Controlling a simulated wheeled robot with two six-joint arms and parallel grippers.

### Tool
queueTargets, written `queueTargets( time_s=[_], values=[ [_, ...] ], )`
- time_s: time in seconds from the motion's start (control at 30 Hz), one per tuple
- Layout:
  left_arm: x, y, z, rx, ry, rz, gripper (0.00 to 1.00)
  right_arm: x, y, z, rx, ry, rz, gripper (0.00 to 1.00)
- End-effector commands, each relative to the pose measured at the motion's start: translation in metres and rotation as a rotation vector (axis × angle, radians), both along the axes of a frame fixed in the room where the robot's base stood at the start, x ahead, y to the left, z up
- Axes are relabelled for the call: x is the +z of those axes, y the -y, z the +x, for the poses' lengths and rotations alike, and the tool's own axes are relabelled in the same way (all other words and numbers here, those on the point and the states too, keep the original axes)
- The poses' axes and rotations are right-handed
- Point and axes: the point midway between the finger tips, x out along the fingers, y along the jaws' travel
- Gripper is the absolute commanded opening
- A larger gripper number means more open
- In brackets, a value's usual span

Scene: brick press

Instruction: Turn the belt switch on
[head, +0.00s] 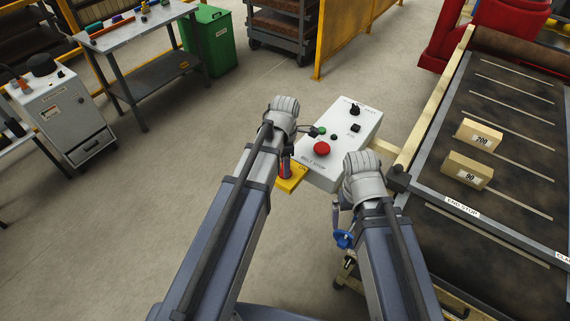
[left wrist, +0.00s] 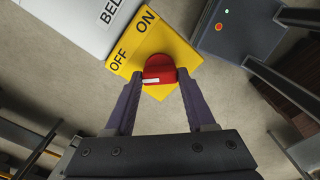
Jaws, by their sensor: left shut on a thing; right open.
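The belt switch is a red handle (left wrist: 159,69) on a yellow plate (left wrist: 185,55) marked OFF and ON along one edge. In the left wrist view my left gripper (left wrist: 160,78) is shut on the red handle, one finger on each side. I cannot tell which label the handle points to. In the head view the yellow plate (head: 291,184) sticks out from the lower left of the white control box (head: 340,148), and my left gripper (head: 286,168) is over it, partly hidden by its arm. My right gripper (head: 342,215) is open, right of the plate, its fingers mostly hidden.
The control box carries a red BELT STOP button (head: 321,148), a green button and black knobs. A conveyor (head: 500,128) on the right holds cartons marked 200 (head: 478,135) and 90 (head: 466,171). A blue item (head: 344,239) is by my right gripper. Open floor lies left.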

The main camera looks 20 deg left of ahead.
Motion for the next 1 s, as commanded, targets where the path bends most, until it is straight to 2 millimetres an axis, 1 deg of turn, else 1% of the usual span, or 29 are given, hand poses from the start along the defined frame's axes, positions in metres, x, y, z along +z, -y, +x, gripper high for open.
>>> queueTargets(
  time_s=[0.03, 0.17, 0.37, 0.57, 0.77, 1.0],
  values=[
    [0.0, 0.0, 0.0, 0.0, 0.0, 0.0, 0.14, 0.0, 0.0, 0.0, 0.0, 0.0, 0.0, 1.0],
    [0.0, 0.0, 0.0, 0.0, 0.0, 0.0, 0.0, 0.0, 0.0, 0.0, 0.0, 0.0, 0.0, 1.0],
    [-0.0001, 0.0, 0.0, -0.015, 0.0, 0.0, 0.0, -0.0001, 0.0, 0.0, 0.0, 0.0, 0.0, 1.0],
    [-0.0001, 0.0, 0.0, -0.096, 0.0, 0.0, 0.0, -0.0001, 0.0, 0.0, 0.0, 0.0, 0.0, 1.0],
    [-0.0001, 0.0, 0.0, -0.257, 0.0, 0.0, 0.0, -0.0001, 0.0, 0.0, 0.0, 0.0, 0.0, 1.0],
    [-0.0001, 0.0001, 0.0, -0.486, 0.0, 0.0, 0.0, -0.0001, 0.0, 0.0, 0.0, 0.0, 0.0, 1.0]
  ],
)
